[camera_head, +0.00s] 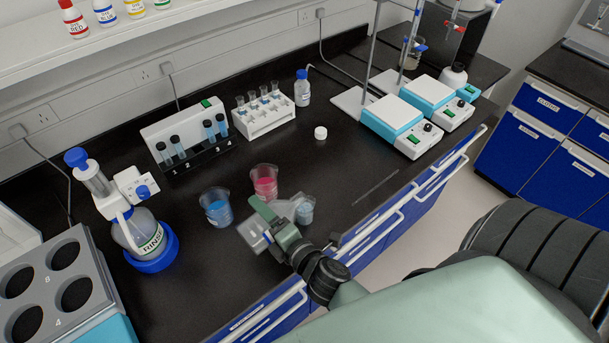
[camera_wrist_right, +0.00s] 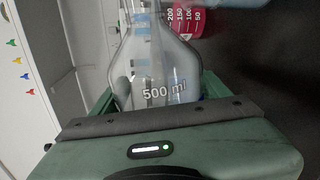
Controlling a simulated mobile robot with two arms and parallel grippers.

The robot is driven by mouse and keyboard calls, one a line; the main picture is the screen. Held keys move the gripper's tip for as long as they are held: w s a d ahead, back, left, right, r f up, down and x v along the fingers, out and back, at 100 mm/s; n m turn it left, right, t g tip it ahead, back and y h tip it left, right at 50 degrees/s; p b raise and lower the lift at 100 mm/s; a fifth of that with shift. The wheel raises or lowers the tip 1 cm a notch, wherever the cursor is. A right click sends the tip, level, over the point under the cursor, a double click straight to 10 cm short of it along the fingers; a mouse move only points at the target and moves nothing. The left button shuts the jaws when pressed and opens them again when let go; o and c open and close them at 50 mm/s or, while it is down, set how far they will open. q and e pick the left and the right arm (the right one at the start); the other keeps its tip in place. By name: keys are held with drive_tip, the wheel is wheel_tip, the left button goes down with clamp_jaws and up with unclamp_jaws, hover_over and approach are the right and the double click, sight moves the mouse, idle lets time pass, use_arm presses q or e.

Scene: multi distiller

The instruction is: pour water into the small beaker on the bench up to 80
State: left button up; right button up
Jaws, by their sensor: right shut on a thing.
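My right gripper (camera_head: 272,222) is shut on a clear glass bottle marked 500 ml (camera_wrist_right: 160,75). In the head view the bottle (camera_head: 251,238) lies tilted across the fingers, with its neck toward the right. A small clear vessel, apparently the small beaker (camera_head: 306,214), stands on the black bench at the neck end and holds some pale bluish liquid. The bottle's mouth overlaps it in the picture; I cannot tell whether water is flowing or read its level. My left gripper is not in view.
A beaker of blue liquid (camera_head: 216,210) and a beaker of pink liquid (camera_head: 264,182) stand close behind the gripper. Tube racks (camera_head: 264,117) and hotplates (camera_head: 392,123) stand farther back.

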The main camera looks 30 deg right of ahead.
sight(271, 201)
drive_tip(key=shift+r+p, duration=0.45)
idle(0.6)
